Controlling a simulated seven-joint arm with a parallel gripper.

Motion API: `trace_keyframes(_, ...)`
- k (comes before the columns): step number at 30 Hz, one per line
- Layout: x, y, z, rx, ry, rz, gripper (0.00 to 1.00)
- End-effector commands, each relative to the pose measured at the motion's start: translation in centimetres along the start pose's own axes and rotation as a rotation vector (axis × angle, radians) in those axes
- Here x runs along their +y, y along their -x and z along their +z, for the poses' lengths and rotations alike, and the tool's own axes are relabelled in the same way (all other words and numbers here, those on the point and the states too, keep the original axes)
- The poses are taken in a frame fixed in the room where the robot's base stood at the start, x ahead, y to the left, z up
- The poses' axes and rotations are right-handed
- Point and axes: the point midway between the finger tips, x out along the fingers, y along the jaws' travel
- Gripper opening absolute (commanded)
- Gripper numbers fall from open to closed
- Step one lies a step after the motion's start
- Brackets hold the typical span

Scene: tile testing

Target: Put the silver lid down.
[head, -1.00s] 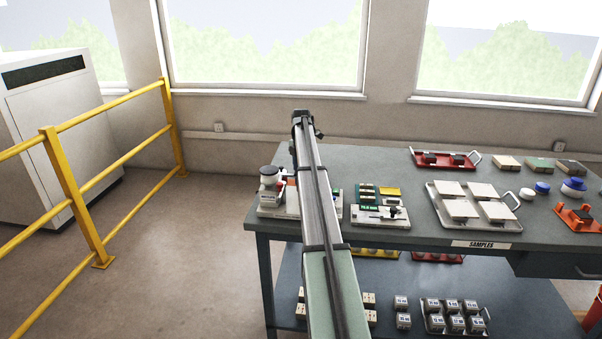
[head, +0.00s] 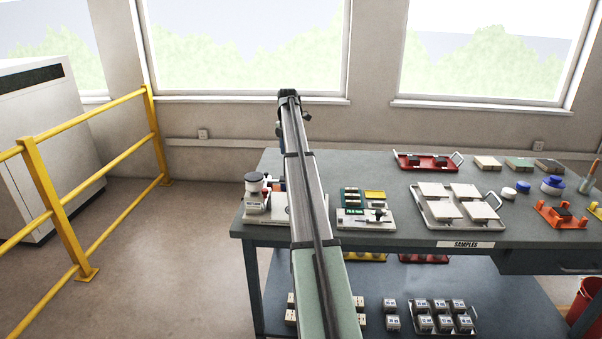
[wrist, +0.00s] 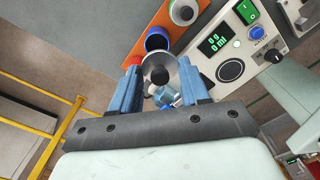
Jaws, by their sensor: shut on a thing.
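The silver lid (wrist: 159,69) is a round metal disc with a dark middle, seen in the wrist view. My gripper (wrist: 160,84) has two blue fingers, which are shut on the lid, one at each side. A clear glass piece (wrist: 166,97) shows between the fingers, just below the lid in the picture. I cannot tell whether the lid touches anything beneath it. In the head view my own arm hides the gripper and the lid.
In the wrist view, an orange board (wrist: 176,38) carries a blue-rimmed cup (wrist: 157,39), beside a device with a green display (wrist: 214,44). On the bench (head: 390,242) stand a tray of pale tiles (head: 424,216) and a red tray (head: 405,166). A yellow railing (head: 118,172) stands left.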

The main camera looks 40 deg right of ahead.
Motion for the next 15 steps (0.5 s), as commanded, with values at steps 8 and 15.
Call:
trace_keyframes(8, -6.6, -1.8, 6.2, 0.013, -0.093, -0.015, 0.17)
trace_keyframes(15, -11.8, -4.2, 9.2, 0.019, -0.143, -0.020, 0.17)
